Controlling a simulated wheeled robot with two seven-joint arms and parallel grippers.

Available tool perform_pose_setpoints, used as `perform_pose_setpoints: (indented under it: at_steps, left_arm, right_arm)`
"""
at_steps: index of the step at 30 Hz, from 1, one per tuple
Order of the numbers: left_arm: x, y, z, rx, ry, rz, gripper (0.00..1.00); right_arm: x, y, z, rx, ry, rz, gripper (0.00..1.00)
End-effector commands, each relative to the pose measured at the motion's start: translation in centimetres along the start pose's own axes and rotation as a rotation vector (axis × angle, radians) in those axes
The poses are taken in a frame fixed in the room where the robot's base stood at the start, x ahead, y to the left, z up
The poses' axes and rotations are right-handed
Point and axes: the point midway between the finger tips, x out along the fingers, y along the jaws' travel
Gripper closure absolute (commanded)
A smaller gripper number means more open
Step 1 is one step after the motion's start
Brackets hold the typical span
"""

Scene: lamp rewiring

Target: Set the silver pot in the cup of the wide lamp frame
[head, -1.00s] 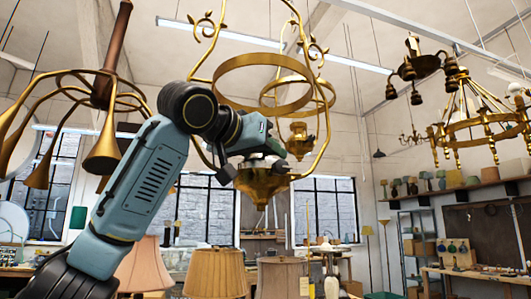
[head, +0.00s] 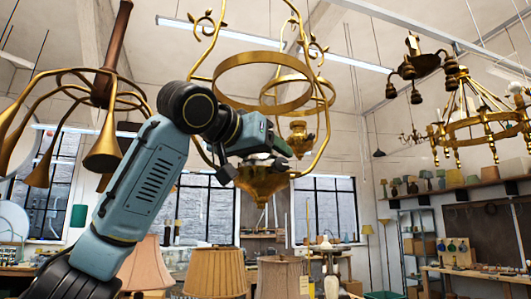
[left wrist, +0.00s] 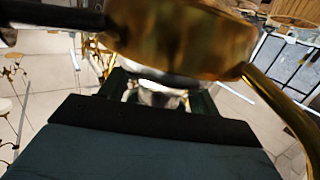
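The wide lamp frame (head: 325,140) hangs in the middle of the head view, a gold ring and curved arms above a gold cup (head: 263,182). My left gripper (head: 272,152) is inside the frame just above the cup, with a dark green finger spread out to the right; it looks open. The silver pot (left wrist: 160,94) shows between the dark fingers in the left wrist view, below a large gold surface. In the head view the pot is mostly hidden at the cup's mouth, and how it seats cannot be told. My right gripper is not in view.
A second, narrower gold frame (head: 298,140) hangs close behind. A brass chandelier with horn arms (head: 104,150) hangs at the left, and other chandeliers (head: 480,125) at the right. Lampshades (head: 215,272) stand below. The frame's curved arms are close around my wrist.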

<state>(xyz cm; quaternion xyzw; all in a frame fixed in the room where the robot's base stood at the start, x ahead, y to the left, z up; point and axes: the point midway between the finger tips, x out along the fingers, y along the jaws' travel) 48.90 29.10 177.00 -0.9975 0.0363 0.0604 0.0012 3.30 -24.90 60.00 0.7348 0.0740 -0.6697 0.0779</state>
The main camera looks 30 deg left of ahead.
Motion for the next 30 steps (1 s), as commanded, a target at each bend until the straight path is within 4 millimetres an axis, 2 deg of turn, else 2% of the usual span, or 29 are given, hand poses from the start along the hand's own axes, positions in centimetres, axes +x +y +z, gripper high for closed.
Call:
perform_pose_setpoints:
  at_steps: [8,11,14,24,30]
  left_arm:
    - [0.0,0.0,0.1,0.0,-0.003,-0.001,0.37]
    - [-0.6,0.0,0.1,0.0,-0.001,0.0,0.37]
    - [-2.0,0.0,0.2,0.0,0.001,0.0,0.37]
    - [-9.6,0.0,0.2,0.001,0.003,0.001,0.37]
    - [-12.5,0.0,0.1,0.0,0.002,0.0,0.37]
  right_arm:
    - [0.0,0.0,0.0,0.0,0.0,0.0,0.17]
    - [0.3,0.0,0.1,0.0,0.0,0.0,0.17]
    - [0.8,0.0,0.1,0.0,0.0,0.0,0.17]
    - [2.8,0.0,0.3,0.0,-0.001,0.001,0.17]
    - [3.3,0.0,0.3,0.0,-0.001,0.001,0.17]
